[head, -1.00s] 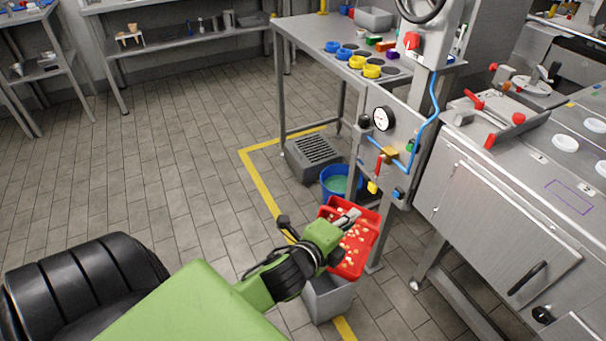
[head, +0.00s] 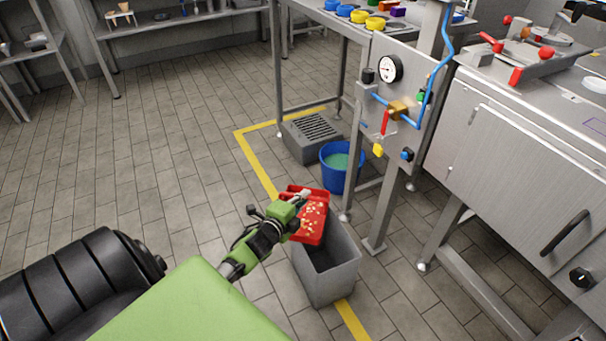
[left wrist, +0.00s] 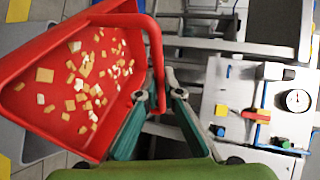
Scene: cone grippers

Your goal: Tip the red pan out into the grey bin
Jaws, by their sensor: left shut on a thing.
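The red pan (head: 322,238) holds several small yellow and white scraps. My left gripper (head: 303,197) is shut on the pan's red handle. In the left wrist view the red pan (left wrist: 40,75) fills the left side, tilted in the picture, with the scraps spread over its floor. The handle loop passes between the fingers of my left gripper (left wrist: 160,95). The grey bin (head: 345,275) stands on the floor, its open top partly behind the pan. The pan is above the bin's far left part. The bin's inside looks dark and empty where it shows. My right gripper is not in view.
A blue bucket (head: 333,176) with greenish liquid stands behind the bin. A grey grated box (head: 312,136) is farther back. A metal frame with gauge (head: 390,68) and a steel machine (head: 500,165) stand to the right. The tiled floor at left is open.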

